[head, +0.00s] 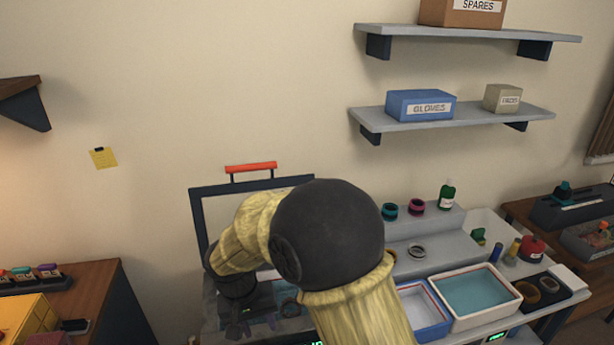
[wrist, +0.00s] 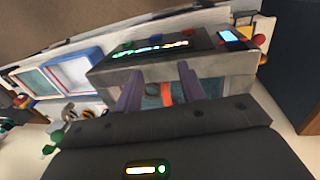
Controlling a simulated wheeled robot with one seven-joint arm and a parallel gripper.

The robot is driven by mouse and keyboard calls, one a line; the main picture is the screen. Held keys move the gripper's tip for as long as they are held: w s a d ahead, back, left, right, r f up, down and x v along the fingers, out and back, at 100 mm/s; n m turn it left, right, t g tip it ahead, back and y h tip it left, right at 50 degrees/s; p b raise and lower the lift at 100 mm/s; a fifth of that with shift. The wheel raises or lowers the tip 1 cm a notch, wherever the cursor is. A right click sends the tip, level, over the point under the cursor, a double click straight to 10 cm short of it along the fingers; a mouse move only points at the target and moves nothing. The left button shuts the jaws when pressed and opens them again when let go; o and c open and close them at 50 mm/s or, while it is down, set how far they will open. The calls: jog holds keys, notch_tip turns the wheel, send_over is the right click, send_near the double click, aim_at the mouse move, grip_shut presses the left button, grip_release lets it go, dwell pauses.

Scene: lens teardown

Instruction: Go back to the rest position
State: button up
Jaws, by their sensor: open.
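My gripper (wrist: 161,88) shows in the wrist view as two purple fingers, spread apart with nothing between them. Beyond the fingers is a grey box-like station (wrist: 208,71) with a dark lit panel (wrist: 160,46) on its edge. A teal and orange interior shows between and beside the fingers. In the head view my arm covers most of this area. The station's raised lid frame (head: 198,225) with a red handle (head: 251,167) stands behind my arm. The fingertips are not clear in the head view.
To the right of my arm are a blue-rimmed tray (head: 446,327), a white tray with teal liquid (head: 517,299), and a stepped rack (head: 450,226) with small rings and a green bottle (head: 447,195). A wooden bench (head: 95,275) stands left. Wall shelves (head: 465,119) hang above right.

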jog(key=s+d+r+m+t+y, duration=0.1)
jog(key=s+d, duration=0.2)
jog(key=d, duration=1)
jog(key=s+d+r+m+t+y, duration=0.1)
jog(key=s+d, duration=0.3)
jog(key=d, duration=0.8)
jog(key=shift+d+r+m, duration=0.3)
jog(key=shift+d+r, duration=0.1)
jog(key=shift+r, duration=0.4)
jog(key=shift+w, duration=0.1)
